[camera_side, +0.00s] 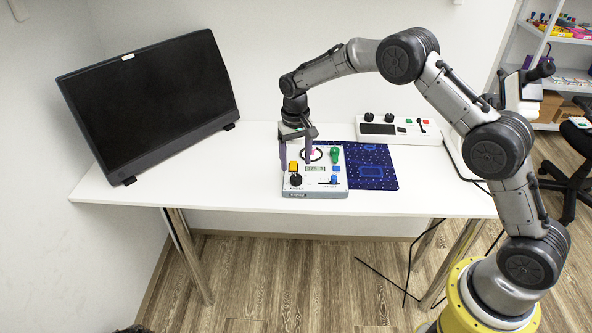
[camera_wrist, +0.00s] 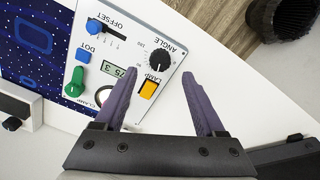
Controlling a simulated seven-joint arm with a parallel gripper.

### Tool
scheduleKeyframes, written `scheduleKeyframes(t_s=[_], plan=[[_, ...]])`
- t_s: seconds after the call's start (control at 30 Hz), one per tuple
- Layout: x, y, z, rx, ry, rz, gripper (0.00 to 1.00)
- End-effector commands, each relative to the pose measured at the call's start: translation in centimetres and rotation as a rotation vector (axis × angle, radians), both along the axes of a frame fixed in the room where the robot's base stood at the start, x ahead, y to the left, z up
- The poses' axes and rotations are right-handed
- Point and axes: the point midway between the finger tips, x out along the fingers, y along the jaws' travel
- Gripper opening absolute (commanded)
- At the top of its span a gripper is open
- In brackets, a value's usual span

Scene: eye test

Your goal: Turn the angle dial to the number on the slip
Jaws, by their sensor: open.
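The angle dial is a black knob (camera_wrist: 160,60) marked ANGLE on a white control panel (camera_wrist: 116,56). In the side view the dial (camera_side: 295,180) is at the panel's front left corner. Its exact setting is too small to read. My gripper (camera_side: 296,158) is above the panel's left part, with fingers pointing down. In the wrist view my gripper (camera_wrist: 158,74) is open and empty, its fingertips apart on either side of the space just short of the dial. I cannot make out a slip with a number in either view.
Around the dial are a yellow lamp button (camera_wrist: 149,88), a small display (camera_wrist: 113,70), a blue button (camera_wrist: 83,56), a green clamp knob (camera_wrist: 75,84) and an offset slider (camera_wrist: 86,31). A blue mat (camera_side: 372,170), a second control box (camera_side: 400,130) and a monitor (camera_side: 150,100) stand nearby.

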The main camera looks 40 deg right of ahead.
Motion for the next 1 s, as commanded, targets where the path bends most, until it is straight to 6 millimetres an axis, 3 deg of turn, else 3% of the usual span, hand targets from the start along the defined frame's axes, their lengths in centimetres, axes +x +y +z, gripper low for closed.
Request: scheduleKeyframes(t_s=[0.2,0.4,0.87,1.0], plan=[[0.1,0.1,4.8,0.001,-0.004,0.0,0.72],[0.0,0.1,7.6,0.0,-0.003,0.0,0.72],[0.0,0.1,8.5,0.0,0.0,0.0,0.72],[0.2,0.1,10.5,0.001,-0.039,0.0,0.72]])
